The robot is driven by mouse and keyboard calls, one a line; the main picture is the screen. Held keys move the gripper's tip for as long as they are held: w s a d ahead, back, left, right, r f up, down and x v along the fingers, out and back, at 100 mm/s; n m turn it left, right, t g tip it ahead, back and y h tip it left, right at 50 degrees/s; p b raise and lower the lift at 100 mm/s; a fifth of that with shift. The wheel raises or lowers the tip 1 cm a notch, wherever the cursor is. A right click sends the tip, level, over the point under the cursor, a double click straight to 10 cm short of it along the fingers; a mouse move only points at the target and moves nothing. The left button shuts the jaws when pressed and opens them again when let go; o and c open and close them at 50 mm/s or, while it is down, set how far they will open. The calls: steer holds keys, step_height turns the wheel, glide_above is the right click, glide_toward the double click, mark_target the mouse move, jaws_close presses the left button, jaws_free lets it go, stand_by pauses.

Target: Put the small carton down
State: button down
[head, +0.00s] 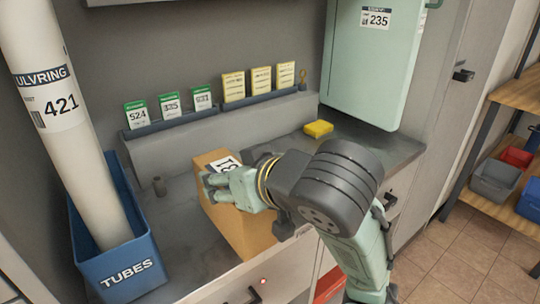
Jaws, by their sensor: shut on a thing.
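The small carton (243,228) is a brown box with a white number label on its top, in the middle of the head view. My gripper (226,190) is shut on the carton near its upper part. My arm comes in from the lower right and hides part of the carton's right side. The carton is over the grey counter (180,245), near its front edge. I cannot tell whether its bottom touches the counter.
A blue TUBES bin (125,262) holding a tall white tube (70,130) stands at left. A rack (215,116) with several cards runs along the back. A yellow block (318,128) lies at the back right, under a pale green box (370,70).

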steer(key=w+p, duration=0.1)
steer(key=w+d+p, duration=0.1)
steer(key=p, duration=0.1)
steer(key=w+p, duration=0.1)
steer(key=shift+d+r+p, duration=0.25)
steer(key=shift+r+p, duration=0.05)
steer(key=shift+p, duration=0.05)
steer(key=w+d+f, duration=0.4)
steer(key=w+f, duration=0.1)
steer(key=w, duration=0.4)
steer(key=shift+w+f+p, duration=0.15)
steer(key=shift+w+p, duration=0.2)
steer(key=shift+p, duration=0.1)
steer(key=shift+d, duration=0.1)
steer(key=shift+f, duration=0.25)
steer(key=c, duration=0.5)
jaws_free()
